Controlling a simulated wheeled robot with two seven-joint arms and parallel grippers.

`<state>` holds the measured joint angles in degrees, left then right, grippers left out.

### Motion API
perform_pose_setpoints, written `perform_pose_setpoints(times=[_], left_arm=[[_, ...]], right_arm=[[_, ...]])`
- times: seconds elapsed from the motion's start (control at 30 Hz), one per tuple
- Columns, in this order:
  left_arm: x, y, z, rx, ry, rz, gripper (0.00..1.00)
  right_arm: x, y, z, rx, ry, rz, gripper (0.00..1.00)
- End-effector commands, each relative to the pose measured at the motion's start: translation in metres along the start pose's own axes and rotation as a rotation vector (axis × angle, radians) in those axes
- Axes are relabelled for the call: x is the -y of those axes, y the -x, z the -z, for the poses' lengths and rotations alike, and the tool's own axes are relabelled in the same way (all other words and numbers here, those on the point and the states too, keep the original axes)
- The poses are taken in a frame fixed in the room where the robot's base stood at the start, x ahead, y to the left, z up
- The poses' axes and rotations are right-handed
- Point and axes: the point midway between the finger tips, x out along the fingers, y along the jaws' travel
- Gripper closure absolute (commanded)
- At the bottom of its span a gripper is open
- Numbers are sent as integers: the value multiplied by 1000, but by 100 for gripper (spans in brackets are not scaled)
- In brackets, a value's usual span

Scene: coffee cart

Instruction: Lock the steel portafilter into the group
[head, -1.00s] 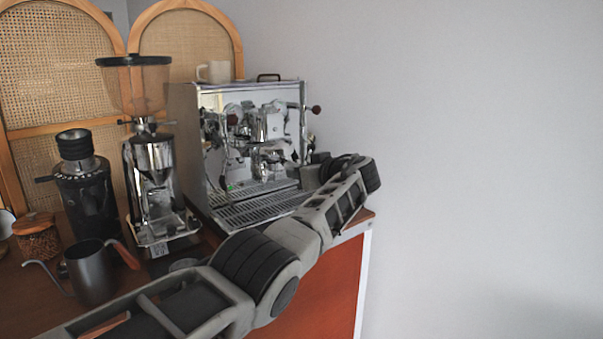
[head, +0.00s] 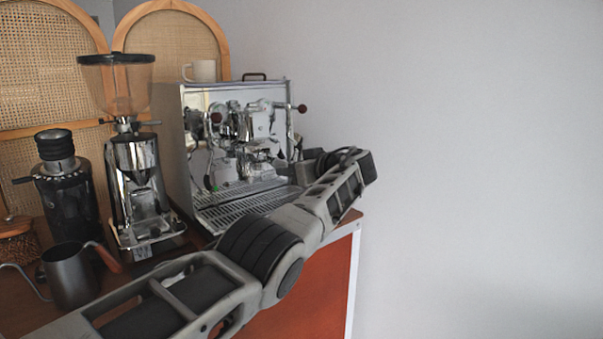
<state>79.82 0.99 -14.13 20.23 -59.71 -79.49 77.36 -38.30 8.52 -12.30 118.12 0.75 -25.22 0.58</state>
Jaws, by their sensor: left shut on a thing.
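The chrome espresso machine (head: 186,150) stands at the back right of the cart, its group (head: 260,122) on the front. Bright steel parts just below the group look like the steel portafilter (head: 256,160), but they are small and blend with the chrome. I cannot tell whether it is seated in the group. My left arm reaches across from the lower left and bends back at the right. My left gripper (head: 294,168) is beside the machine's front right, shut on what appears to be the portafilter; its fingertips and the handle are mostly hidden. My right gripper is not in view.
Left of the machine stand a chrome grinder (head: 143,180) with a hopper and a black grinder (head: 72,200). A dark kettle (head: 70,277) is near my arm. A white cup (head: 203,71) sits on the machine. Right of the cart is open space before a plain wall.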

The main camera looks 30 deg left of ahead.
Motion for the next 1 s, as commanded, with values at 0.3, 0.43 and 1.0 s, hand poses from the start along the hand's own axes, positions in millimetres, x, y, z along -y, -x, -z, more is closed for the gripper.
perform_pose_setpoints(times=[0.3, 0.43, 1.0], left_arm=[[3, -2, 3, -6, 6, 10, 100], [3, -2, 3, -5, 5, 10, 47], [1, 17, -2, -1, 6, 7, 47]], right_arm=[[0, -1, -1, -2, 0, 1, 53], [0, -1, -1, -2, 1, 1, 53], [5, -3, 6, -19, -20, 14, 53]])
